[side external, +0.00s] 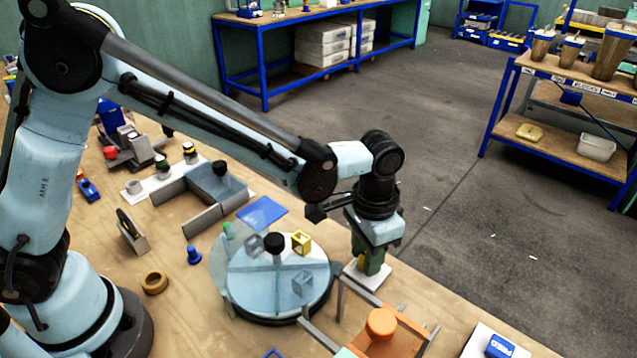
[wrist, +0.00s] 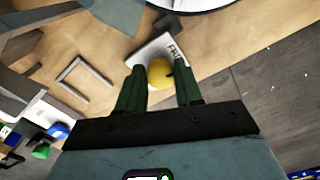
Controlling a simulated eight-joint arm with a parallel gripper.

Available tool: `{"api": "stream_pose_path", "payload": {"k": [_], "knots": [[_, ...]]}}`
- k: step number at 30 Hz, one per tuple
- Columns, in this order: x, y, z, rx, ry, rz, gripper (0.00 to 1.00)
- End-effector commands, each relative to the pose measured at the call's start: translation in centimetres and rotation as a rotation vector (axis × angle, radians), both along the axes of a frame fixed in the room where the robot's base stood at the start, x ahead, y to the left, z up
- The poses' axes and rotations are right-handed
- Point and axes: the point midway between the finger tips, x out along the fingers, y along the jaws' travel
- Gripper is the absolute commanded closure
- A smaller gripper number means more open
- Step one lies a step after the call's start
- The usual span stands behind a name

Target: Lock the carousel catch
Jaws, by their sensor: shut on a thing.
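The carousel (side external: 262,298) is a round pale disc on a dark base, with clear upright panels, a black centre knob (side external: 274,242), a yellow cube frame (side external: 301,242) and a grey cube frame (side external: 303,283). The catch stands beside its right edge: a yellow knob (wrist: 159,73) on a white plate (wrist: 150,54) with dark lettering, partly hidden, beginning "FR". A small dark block (wrist: 165,24) lies between the plate and the carousel rim. My gripper (side external: 367,262) points down over the plate, its green fingers (wrist: 157,82) shut on the yellow knob, one on each side.
An orange knob (side external: 381,322) on a framed fixture stands close in front of my gripper. A blue part on a white plate (side external: 497,346) is at lower right. A tan ring (side external: 154,283) and a blue peg (side external: 194,254) stand left of the carousel. The table edge runs behind my gripper.

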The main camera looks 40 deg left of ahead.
Motion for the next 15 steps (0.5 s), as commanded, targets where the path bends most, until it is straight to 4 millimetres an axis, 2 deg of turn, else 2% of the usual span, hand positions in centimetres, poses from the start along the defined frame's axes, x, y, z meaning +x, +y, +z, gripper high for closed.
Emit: {"api": "stream_pose_path", "payload": {"k": [15], "knots": [[0.12,0.13,0.05,-0.001,0.000,-0.480,0.96]]}}
